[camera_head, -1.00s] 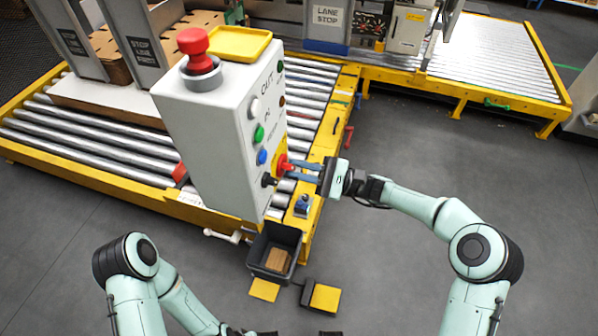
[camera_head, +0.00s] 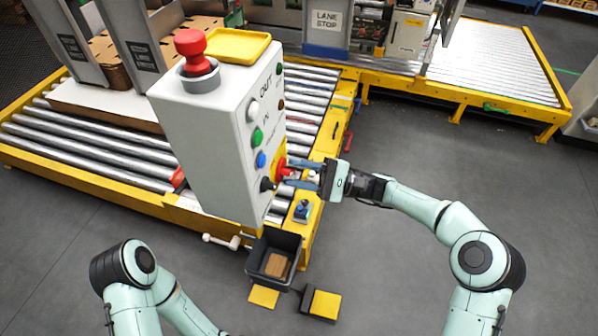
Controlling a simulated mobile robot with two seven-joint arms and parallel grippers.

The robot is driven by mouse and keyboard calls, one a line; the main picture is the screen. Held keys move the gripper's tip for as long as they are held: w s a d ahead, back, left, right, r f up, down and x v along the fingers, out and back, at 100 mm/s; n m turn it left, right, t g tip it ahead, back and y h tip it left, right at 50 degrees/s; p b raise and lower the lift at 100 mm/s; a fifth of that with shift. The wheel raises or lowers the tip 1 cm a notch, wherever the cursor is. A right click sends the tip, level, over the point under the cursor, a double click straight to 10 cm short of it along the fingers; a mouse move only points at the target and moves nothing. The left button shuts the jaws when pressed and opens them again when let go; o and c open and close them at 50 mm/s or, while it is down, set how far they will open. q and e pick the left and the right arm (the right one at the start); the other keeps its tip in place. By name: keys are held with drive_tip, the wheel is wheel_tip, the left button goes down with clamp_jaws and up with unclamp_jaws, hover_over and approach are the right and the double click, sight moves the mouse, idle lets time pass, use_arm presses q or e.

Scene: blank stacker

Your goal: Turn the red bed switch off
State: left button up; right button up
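The red bed switch (camera_head: 281,171) is a small red knob on a yellow plate, low on the right face of the tall white control box (camera_head: 205,140). My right gripper (camera_head: 290,172) is at the switch, reaching in from the right. Its two blue fingers are spread, with a gap between them and the tips close to the knob. Whether a tip touches the knob cannot be told. The knob's exact angle is too small to read. My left arm shows at the bottom left, with its gripper out of view.
Above the switch are blue (camera_head: 261,159), green (camera_head: 257,137) and white (camera_head: 253,111) buttons. A black knob (camera_head: 267,184) sits just left of it. A red mushroom button (camera_head: 191,45) tops the box. A roller conveyor (camera_head: 90,150) lies behind; a dark bin (camera_head: 262,262) stands below.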

idle(0.3)
drive_tip(key=v, duration=1.3)
drive_tip(key=shift+d, duration=0.2)
drive_tip(key=shift+w+f, duration=0.1)
